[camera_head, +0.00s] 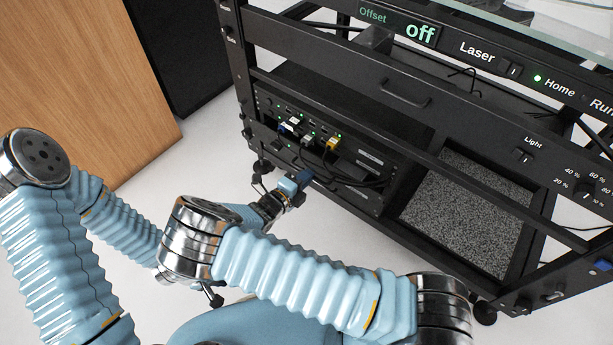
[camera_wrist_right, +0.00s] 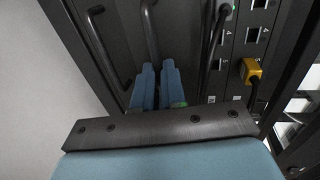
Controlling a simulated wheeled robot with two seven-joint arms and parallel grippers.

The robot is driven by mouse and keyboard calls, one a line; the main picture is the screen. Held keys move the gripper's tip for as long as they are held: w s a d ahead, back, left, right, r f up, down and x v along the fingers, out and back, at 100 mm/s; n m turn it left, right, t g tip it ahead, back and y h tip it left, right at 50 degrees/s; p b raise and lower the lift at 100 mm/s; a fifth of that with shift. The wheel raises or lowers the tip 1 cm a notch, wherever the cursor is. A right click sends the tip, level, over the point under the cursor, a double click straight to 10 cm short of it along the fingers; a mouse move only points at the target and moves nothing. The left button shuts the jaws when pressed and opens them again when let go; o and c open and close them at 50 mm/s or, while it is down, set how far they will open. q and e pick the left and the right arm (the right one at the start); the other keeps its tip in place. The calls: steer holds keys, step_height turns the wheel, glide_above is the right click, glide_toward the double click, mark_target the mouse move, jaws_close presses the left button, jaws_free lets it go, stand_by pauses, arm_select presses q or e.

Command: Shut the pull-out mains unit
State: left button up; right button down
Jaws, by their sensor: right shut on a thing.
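The mains unit (camera_head: 318,128) is a black panel with numbered sockets, green lights and plugs, low on the left side of the black frame. In the right wrist view its socket face (camera_wrist_right: 232,50) shows a yellow plug (camera_wrist_right: 251,71). My right gripper (camera_head: 298,183) is at the lower front of the unit. In the wrist view its blue fingers (camera_wrist_right: 158,88) are shut on a dark bar handle (camera_wrist_right: 150,35). How far the unit stands out of the frame is hard to tell. My left arm shows at the left, but its gripper does not show.
A second dark handle bar (camera_wrist_right: 108,45) runs to the left of the gripped one. Cables (camera_head: 345,178) hang in front of the unit. A grey-speckled panel (camera_head: 465,215) is to the right. A wooden cabinet (camera_head: 75,75) stands at the left, with pale floor between.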

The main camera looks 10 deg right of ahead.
stand_by(0.8)
steer(key=shift+r+x, duration=0.25)
steer(key=shift+x, duration=0.8)
steer(key=shift+r+x, duration=0.2)
steer(key=shift+x, duration=0.85)
steer(key=shift+w+d, duration=0.1)
steer(key=shift+d, duration=0.05)
steer(key=c, duration=1.2)
jaws_free()
steer(key=shift+p, duration=0.3)
glide_toward(317, 166)
steer(key=p+v, duration=0.1)
steer(key=v, duration=0.3)
steer(key=shift+f, duration=0.15)
steer(key=shift+a, duration=0.25)
